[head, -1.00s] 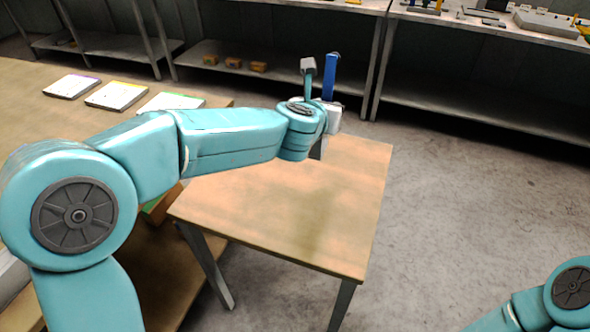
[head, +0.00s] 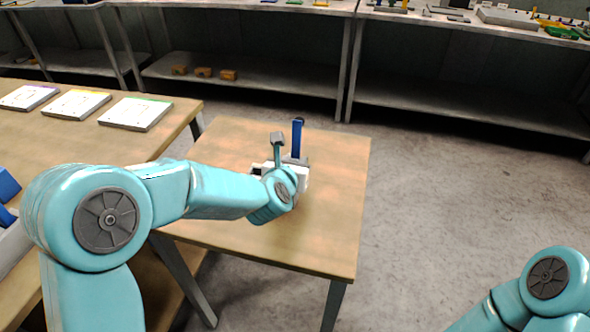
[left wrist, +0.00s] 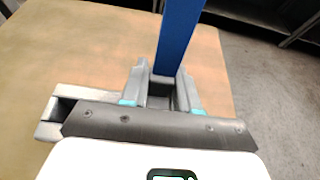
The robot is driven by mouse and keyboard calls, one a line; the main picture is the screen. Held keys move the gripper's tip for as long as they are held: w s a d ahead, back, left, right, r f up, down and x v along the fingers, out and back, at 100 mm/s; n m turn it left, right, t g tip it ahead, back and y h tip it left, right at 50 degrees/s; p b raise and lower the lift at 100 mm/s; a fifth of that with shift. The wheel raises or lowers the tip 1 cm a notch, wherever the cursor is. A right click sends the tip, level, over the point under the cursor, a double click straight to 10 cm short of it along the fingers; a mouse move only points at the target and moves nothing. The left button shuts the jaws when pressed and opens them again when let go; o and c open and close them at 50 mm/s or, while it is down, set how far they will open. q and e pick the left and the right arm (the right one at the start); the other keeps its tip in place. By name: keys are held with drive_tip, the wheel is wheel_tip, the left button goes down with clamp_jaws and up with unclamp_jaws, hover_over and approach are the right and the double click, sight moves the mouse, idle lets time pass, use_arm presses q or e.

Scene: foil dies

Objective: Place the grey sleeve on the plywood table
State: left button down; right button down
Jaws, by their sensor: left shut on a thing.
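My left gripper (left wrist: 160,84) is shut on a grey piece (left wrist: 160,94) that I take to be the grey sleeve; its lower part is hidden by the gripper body. A blue upright bar (left wrist: 178,38) rises from between the fingers; it also shows in the head view (head: 297,138). In the head view the left gripper (head: 294,165) is over the far middle of the plywood table (head: 320,225). I cannot tell whether the held piece touches the tabletop. My right gripper is out of view; only part of that arm shows at lower right.
A longer wooden table with several pale plates (head: 136,113) stands at the left, close to the plywood table. A metal shelf (head: 270,85) with small brown blocks (head: 203,72) is behind. The plywood table's near and right parts are clear.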

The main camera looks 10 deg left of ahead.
use_arm(q)
drive_tip(key=shift+w+d+f, duration=0.1)
drive_tip(key=shift+w+f, duration=0.15)
drive_tip(key=shift+f, duration=0.6)
drive_tip(key=shift+s+r, duration=0.15)
drive_tip(key=shift+s, duration=0.05)
drive_tip(key=shift+w+f, duration=0.1)
drive_tip(key=shift+f, duration=0.15)
drive_tip(key=c, duration=0.8)
unclamp_jaws()
drive_tip(key=shift+c, duration=0.2)
drive_tip(key=shift+r, duration=0.1)
